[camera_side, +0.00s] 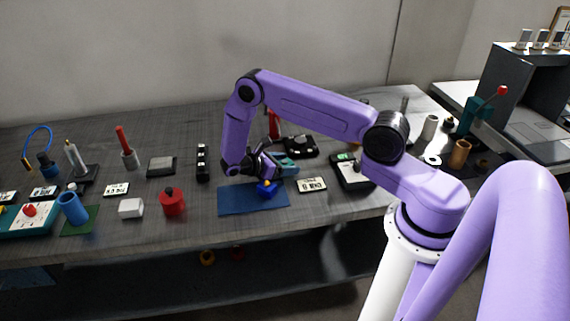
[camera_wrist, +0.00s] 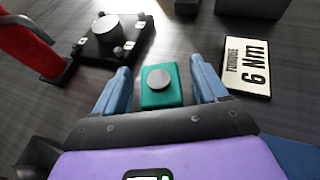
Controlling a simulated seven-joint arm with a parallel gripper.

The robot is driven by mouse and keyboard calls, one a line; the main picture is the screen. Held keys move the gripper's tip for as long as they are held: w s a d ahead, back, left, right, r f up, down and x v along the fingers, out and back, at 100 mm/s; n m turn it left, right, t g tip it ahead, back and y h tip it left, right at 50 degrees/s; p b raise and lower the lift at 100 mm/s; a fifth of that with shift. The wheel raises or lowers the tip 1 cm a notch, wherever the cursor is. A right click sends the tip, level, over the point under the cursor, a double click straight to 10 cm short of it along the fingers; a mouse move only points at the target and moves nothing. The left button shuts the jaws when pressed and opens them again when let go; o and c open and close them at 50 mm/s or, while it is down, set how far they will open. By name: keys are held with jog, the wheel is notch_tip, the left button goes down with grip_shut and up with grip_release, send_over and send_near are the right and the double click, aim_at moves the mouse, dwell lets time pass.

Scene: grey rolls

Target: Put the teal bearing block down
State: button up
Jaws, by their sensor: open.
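The teal bearing block (camera_wrist: 160,97), with a round grey disc on its top, rests on the dark grey tabletop in the wrist view. It lies between the two blue fingers of my gripper (camera_wrist: 162,85), with a gap on each side. My gripper is open and holds nothing. In the side view the block (camera_side: 287,168) is partly hidden by my gripper (camera_side: 275,170), which is low over the table just behind the blue mat.
A blue mat (camera_side: 240,200) lies in front with a small blue piece (camera_side: 266,188). A "6 Nm" card (camera_wrist: 247,67) lies right of the block. A black plate with a knob (camera_wrist: 108,40) and a red object (camera_wrist: 28,45) stand to the left in the wrist view.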

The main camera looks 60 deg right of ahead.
jog(key=shift+r, duration=0.2)
jog(key=v, duration=1.2)
jog(key=shift+w+a+r, duration=0.1)
jog(key=shift+a+r, duration=0.15)
jog(key=shift+r, duration=0.05)
jog(key=s+a+r+t+y, duration=0.45)
jog(key=s+a+r, duration=0.5)
jog(key=r, duration=0.25)
jog(key=s+r+y, duration=0.3)
jog(key=s+y, duration=0.1)
jog(key=s, duration=0.7)
jog(key=s+r+m+y, duration=0.1)
jog(key=s+r+y, duration=0.2)
jog(key=s, duration=0.8)
jog(key=shift+s+a+r+t+y, duration=0.35)
jog(key=shift+a+y, duration=0.15)
jog(key=shift+y, duration=0.25)
